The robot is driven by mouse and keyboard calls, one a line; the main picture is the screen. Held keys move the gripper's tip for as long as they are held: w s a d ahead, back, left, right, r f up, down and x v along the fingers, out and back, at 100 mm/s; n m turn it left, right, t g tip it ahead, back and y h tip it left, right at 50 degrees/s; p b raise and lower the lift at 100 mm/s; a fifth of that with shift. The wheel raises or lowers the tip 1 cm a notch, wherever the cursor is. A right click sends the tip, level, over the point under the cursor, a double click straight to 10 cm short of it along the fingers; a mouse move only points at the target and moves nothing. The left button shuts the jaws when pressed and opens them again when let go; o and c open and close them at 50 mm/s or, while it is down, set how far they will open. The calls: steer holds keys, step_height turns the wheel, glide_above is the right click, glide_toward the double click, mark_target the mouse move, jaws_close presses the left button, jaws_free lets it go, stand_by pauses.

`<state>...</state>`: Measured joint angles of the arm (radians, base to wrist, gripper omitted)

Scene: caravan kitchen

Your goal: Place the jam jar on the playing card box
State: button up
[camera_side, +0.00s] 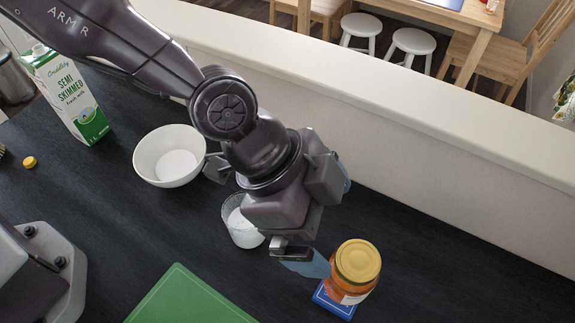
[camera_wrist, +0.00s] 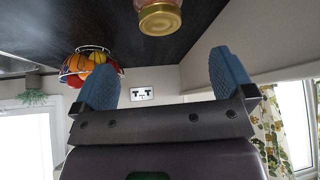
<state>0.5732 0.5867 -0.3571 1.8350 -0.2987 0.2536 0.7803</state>
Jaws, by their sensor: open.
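The jam jar (camera_side: 352,288), orange with a gold lid, stands upright at the lower right of the side view. Its lid also shows at the top of the wrist view (camera_wrist: 160,20). The blue playing card box (camera_side: 334,305) lies flat at the jar's base; the jar appears to rest on it and hides much of it. My gripper (camera_side: 335,222) is open and empty, its blue fingers wide apart. In the wrist view, the jar is beyond the gap between the fingertips (camera_wrist: 163,64), apart from both. In the side view, one finger overlaps the jar's left edge.
A glass of white contents (camera_side: 241,232) stands close beside my gripper. A white bowl (camera_side: 150,160), milk carton (camera_side: 68,95) and yellow cap (camera_side: 30,162) are left. A green board (camera_side: 190,300) lies in front. A low wall (camera_side: 430,165) runs behind. A fruit basket (camera_wrist: 75,66) shows in the wrist view.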

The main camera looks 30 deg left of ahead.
steer(key=w+a+r+n+t+y, duration=0.1)
steer(key=a+r+n+t, duration=0.15)
steer(key=a+r, duration=0.55)
steer(key=w+a+r+n+t+y, duration=0.15)
steer(key=a+r+n, duration=0.3)
steer(key=a, duration=0.85)
steer(key=s+a+r+n+y, duration=0.2)
steer(key=s+a+n, duration=0.2)
steer(key=a, duration=0.5)
steer(key=s+a+r+n+y, duration=0.2)
steer(key=s+a+n, duration=0.2)
steer(key=s+a, duration=0.3)
steer(key=a, duration=0.2)
steer(key=shift+s+a, duration=0.4)
